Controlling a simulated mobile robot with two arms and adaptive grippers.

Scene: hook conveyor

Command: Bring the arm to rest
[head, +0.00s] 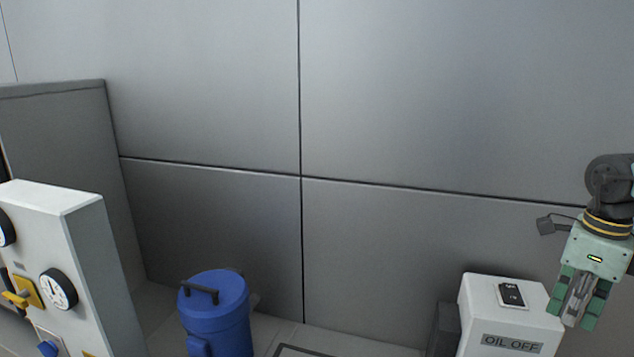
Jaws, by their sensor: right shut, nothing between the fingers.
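My right gripper (575,306) is at the right edge of the head view, green and grey with its fingers pointing down. Its fingers are together and hold nothing. It hangs beside and partly in front of the white box (482,310) labelled "OIL OFF", near its right side. I cannot tell whether they touch. My left gripper is not in view.
A white panel (85,265) with round gauges and a yellow valve handle (17,298) stands at the left. A blue lidded bin (218,315) stands on the floor at the lower middle. A grey panelled wall (210,90) fills the back. Floor shows between bin and box.

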